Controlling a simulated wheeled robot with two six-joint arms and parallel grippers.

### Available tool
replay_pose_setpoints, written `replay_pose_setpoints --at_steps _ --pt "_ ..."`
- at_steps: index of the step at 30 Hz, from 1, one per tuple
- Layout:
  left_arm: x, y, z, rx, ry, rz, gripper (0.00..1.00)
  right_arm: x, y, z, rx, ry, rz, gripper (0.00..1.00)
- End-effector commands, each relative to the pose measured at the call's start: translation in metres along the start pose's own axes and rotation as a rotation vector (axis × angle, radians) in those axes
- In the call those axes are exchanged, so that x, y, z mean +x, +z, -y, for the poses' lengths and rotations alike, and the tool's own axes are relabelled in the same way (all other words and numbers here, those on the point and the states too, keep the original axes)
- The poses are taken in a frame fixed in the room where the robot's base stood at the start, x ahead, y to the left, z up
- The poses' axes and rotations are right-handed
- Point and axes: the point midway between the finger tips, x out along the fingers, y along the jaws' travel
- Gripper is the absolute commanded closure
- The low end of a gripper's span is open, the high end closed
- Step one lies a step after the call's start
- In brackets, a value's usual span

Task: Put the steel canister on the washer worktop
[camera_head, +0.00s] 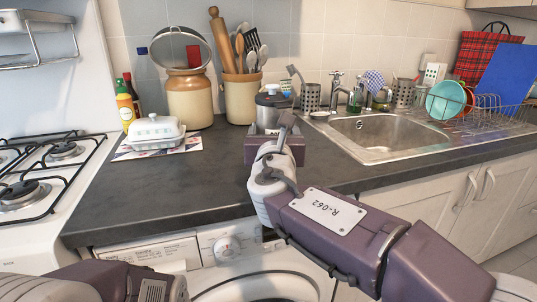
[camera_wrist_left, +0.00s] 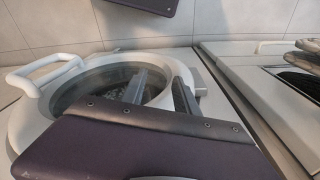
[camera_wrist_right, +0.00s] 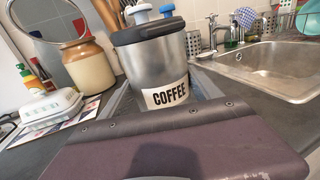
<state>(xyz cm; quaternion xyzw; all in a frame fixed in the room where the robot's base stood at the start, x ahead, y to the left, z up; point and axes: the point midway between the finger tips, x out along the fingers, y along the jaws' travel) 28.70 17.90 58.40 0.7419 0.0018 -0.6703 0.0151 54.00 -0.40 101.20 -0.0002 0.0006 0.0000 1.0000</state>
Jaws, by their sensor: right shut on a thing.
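The steel canister (camera_wrist_right: 155,70) has a black lid and a "COFFEE" label in the right wrist view. In the head view its dark lid and grey body (camera_head: 272,103) show just beyond my right gripper (camera_head: 275,125). My right gripper's fingers (camera_wrist_right: 165,98) are shut on the canister's sides. The canister looks upright over the dark worktop (camera_head: 215,165); its base is hidden, so I cannot tell whether it touches. My left gripper (camera_wrist_left: 165,92) has its fingers apart and empty, in front of the washer (camera_head: 165,250) and its round door.
A utensil crock (camera_head: 241,98) and a tan jar (camera_head: 190,97) stand left of the canister. A white butter dish (camera_head: 155,130) is further left, near the hob (camera_head: 40,165). The sink (camera_head: 385,135) is to the right. The front left worktop is clear.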

Motion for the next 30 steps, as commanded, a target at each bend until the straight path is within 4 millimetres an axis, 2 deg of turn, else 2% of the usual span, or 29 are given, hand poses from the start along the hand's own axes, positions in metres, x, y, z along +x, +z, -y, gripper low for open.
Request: replay_pose_setpoints --at_steps 3,8,16,23,27,28,30 --pt "0.003 0.000 0.000 0.000 0.000 0.000 0.64 0.006 -0.004 -0.008 0.000 0.000 0.006 1.00" --pt "0.004 0.000 0.000 0.000 0.000 0.000 0.64 0.007 -0.005 -0.009 0.001 0.000 0.007 1.00" --pt "0.035 0.004 0.001 0.000 0.000 0.000 0.64 0.007 -0.046 -0.009 0.000 0.000 0.006 1.00" --pt "0.031 0.003 0.001 0.000 0.000 0.000 0.64 0.007 -0.043 -0.009 0.001 0.000 0.006 1.00" --pt "0.035 0.004 0.001 0.000 0.000 0.000 0.64 0.007 -0.048 -0.009 0.001 0.000 0.006 1.00" --pt "0.035 0.004 0.001 0.000 0.000 0.000 0.64 0.007 -0.050 -0.009 0.000 0.001 0.001 0.25" --pt "0.034 0.003 0.001 0.000 0.000 0.000 0.64 0.007 -0.049 -0.009 0.000 0.001 0.001 0.06"
